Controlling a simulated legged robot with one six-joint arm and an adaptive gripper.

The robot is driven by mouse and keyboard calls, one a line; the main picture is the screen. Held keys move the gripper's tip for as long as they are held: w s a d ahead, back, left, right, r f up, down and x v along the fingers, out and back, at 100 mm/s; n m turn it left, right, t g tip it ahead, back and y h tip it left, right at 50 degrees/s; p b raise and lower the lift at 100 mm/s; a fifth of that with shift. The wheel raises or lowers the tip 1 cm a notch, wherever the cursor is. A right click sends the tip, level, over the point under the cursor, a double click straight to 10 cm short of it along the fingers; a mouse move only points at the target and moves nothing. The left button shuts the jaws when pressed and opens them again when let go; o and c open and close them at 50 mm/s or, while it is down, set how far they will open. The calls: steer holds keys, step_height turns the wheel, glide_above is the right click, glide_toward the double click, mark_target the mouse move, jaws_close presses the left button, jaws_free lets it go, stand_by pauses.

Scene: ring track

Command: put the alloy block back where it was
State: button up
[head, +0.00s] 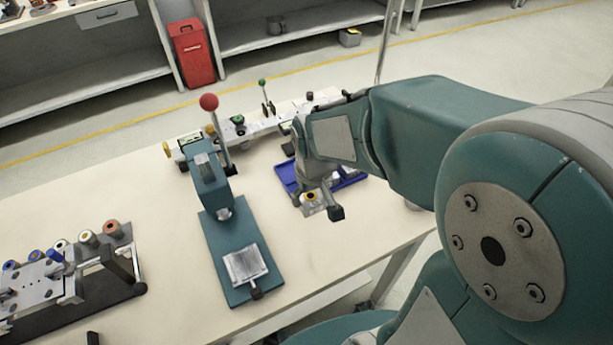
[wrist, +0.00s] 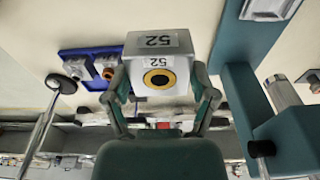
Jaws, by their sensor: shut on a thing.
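The alloy block is a grey metal block with "52" labels and a yellow-and-black ring on one face; it shows in the wrist view (wrist: 158,42) and, small, in the head view (head: 309,197). My gripper (wrist: 160,88) is shut on it, with one finger on each side. In the head view my gripper (head: 320,203) is over the table, just in front of the blue tray and right of the teal press. The block appears held above the table, but the gap under it is hard to judge.
The blue tray (head: 284,175) holds metal parts and is partly hidden by my arm. The teal press (head: 212,187) has a red-knobbed lever and a silver plate (head: 245,264). A fixture with rollers (head: 70,270) stands left.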

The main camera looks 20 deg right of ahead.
steer(key=w+f, duration=0.3)
steer(key=w, duration=0.1)
steer(key=w+d+f, duration=0.1)
steer(key=w+f, duration=0.2)
steer(key=w, duration=0.1)
steer(key=w+f, duration=0.2)
steer(key=w, duration=0.2)
steer(key=shift+w+d+f, duration=0.15)
steer(key=shift+d+f, duration=0.05)
steer(key=shift+f, duration=0.2)
steer(key=shift+w+a+f, duration=0.25)
steer(key=shift+w+f, duration=0.15)
steer(key=f, duration=0.1)
steer(key=d+f, duration=0.1)
steer(key=f, duration=0.1)
steer(key=shift+w+d+f, duration=0.1)
steer(key=shift+d+f, duration=0.05)
steer(key=shift+f, duration=0.05)
